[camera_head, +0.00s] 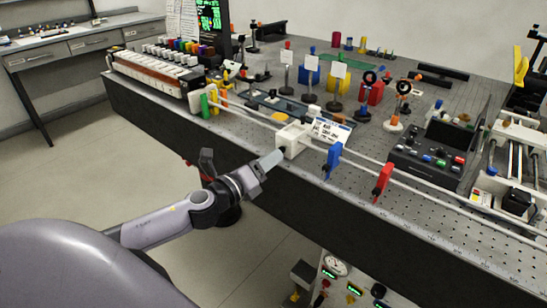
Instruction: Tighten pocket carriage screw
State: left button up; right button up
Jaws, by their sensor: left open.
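A white block-shaped carriage (291,141) sits on the pale rail (255,117) along the front edge of the bench, with a small dark spot on its near side. I cannot make out clearly whether that spot is the screw. My left gripper (268,161) reaches up from the lower left, just in front of and left of the carriage. Its pale fingertip end is close to the carriage; I cannot tell whether they touch. The jaws are open, and I see nothing held in them. My right gripper is not in view.
Blue (333,160) and red (383,180) holders stand on the rail to the right. A black control box (430,153) stands farther right, and a long row of white blocks (160,70) stands left. Open floor lies below left.

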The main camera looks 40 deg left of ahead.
pick_arm(q)
jog(key=shift+s+a, duration=0.15)
jog(key=shift+s, duration=1.7)
jog(key=s+d+f+n+g, duration=0.2)
jog(key=s+d+f+n, duration=0.3)
jog(key=s+f+n, duration=0.1)
jog(key=s+d+f+n+g, duration=0.3)
jog(key=s+d+f+n, duration=0.2)
jog(key=f+n, duration=0.4)
jog(key=s+d+f+n+g+h, duration=0.1)
jog(key=s+d+f+n+g, duration=0.1)
jog(key=s+d+f+n, duration=0.2)
jog(key=s+f+n, duration=0.3)
jog(key=n, duration=0.4)
jog(key=shift+s+d+f+g+p, duration=0.25)
jog(key=shift+s+d+g+p, duration=0.05)
jog(key=shift+s+d+p, duration=0.1)
jog(key=shift+a, duration=0.15)
